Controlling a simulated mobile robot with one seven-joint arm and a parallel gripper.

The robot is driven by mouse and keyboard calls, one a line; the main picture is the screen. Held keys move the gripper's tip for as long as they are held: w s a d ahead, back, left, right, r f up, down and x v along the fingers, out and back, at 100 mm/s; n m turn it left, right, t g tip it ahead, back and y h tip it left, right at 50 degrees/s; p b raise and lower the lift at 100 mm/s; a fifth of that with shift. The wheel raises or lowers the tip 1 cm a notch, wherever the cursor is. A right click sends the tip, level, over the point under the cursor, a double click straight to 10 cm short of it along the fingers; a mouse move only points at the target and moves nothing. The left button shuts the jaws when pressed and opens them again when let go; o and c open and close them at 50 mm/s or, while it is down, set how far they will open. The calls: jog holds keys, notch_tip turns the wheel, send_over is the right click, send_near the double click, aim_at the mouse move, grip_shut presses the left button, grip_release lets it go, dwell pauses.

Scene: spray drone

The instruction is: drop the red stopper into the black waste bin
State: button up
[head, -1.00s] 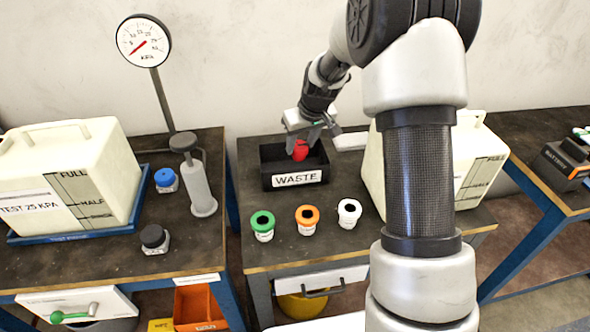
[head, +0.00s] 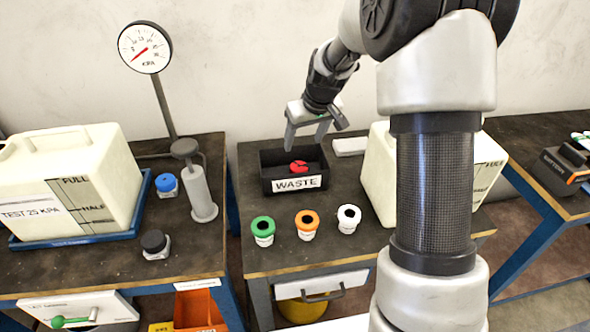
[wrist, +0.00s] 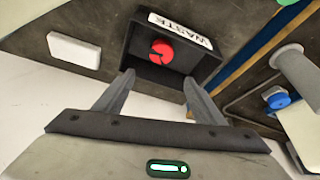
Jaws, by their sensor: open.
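The red stopper (head: 298,167) lies inside the black waste bin (head: 296,184), whose front carries a white WASTE label. The wrist view also shows the red stopper (wrist: 161,51) inside the bin (wrist: 133,46), apart from the fingers. My gripper (head: 312,146) is above the bin, open and empty, with its fingers spread. In the wrist view my gripper (wrist: 157,80) has clear space between its fingertips.
Green (head: 262,230), orange (head: 307,224) and white (head: 348,218) topped containers stand in front of the bin. A cream tank (head: 377,185) is to the right. A white block (head: 350,146) lies behind, right of the bin. A gauge (head: 145,47) stands left.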

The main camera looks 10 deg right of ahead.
jog(key=p+v, duration=0.1)
jog(key=v, duration=1.1)
jog(key=shift+s, duration=0.15)
jog(key=shift+r+p, duration=0.1)
jog(key=shift+p, duration=0.2)
jog(key=s+a+r+m, duration=0.1)
jog(key=s+r, duration=0.3)
jog(key=s, duration=0.3)
jog(key=s+a+r, duration=0.1)
jog(key=s+r, duration=0.2)
jog(key=s, duration=0.4)
jog(key=s+m+t+h, duration=0.1)
jog(key=s+m, duration=0.1)
jog(key=s, duration=1.3)
notch_tip(320, 180, up, 15)
jog(key=p, duration=1.6)
jog(key=shift+s, duration=0.2)
jog(key=shift+a+f, duration=0.1)
jog(key=shift+a, duration=0.05)
